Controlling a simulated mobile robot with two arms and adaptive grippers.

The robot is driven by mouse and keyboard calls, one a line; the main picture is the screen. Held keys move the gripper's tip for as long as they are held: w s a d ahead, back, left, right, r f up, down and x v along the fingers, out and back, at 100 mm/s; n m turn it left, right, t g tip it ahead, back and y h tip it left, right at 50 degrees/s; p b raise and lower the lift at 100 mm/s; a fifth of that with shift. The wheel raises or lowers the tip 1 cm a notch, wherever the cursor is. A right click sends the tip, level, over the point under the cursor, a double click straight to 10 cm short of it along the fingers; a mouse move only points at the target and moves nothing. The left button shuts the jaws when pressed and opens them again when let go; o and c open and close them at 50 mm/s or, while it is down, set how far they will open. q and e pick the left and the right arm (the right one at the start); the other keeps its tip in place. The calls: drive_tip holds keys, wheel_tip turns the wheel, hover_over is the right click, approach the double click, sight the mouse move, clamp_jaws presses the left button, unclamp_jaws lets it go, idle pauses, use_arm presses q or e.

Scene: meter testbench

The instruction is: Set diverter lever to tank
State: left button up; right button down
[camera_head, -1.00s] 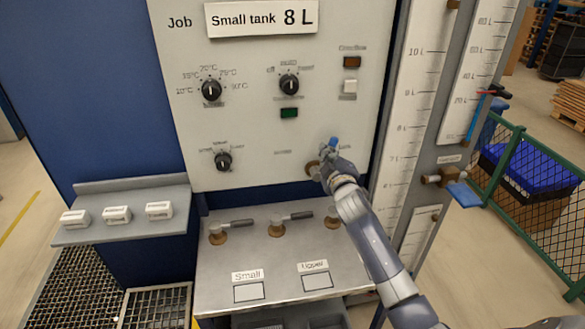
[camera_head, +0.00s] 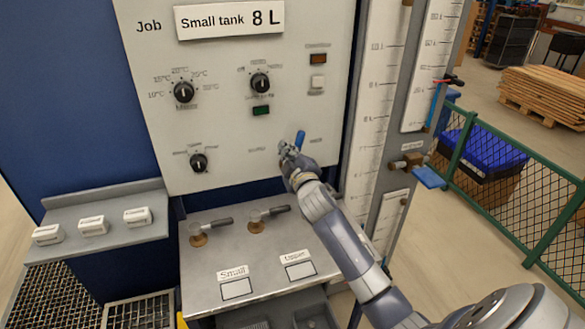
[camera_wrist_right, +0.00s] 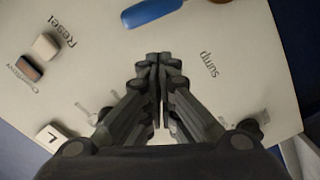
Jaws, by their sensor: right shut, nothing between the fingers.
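The diverter lever has a blue handle (camera_head: 300,138) on the grey panel, upright and leaning slightly right in the head view. The handle also shows at the top of the wrist view (camera_wrist_right: 150,12), with part of an orange-brown hub (camera_wrist_right: 211,1) beside it. In the head view my gripper hides the hub. A "sump" label (camera_wrist_right: 208,63) is printed on the panel; the label left of the lever (camera_head: 257,150) is too blurred to read. My right gripper (camera_head: 288,148) is shut and empty, just left of the blue handle; contact is unclear. My left gripper is out of view.
The panel carries several black knobs (camera_head: 183,92), a green button (camera_head: 261,111) and a "Small tank 8 L" sign (camera_head: 230,18). Below, a metal bench (camera_head: 205,285) holds valves with grey handles (camera_head: 268,213). Tall gauges (camera_head: 375,100) stand to the right.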

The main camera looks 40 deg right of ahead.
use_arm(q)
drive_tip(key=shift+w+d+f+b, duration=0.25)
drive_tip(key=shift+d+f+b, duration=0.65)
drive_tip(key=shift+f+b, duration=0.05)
use_arm(e)
drive_tip(key=s, duration=0.7)
drive_tip(key=shift+a+f, duration=0.25)
drive_tip(key=shift+a, duration=0.2)
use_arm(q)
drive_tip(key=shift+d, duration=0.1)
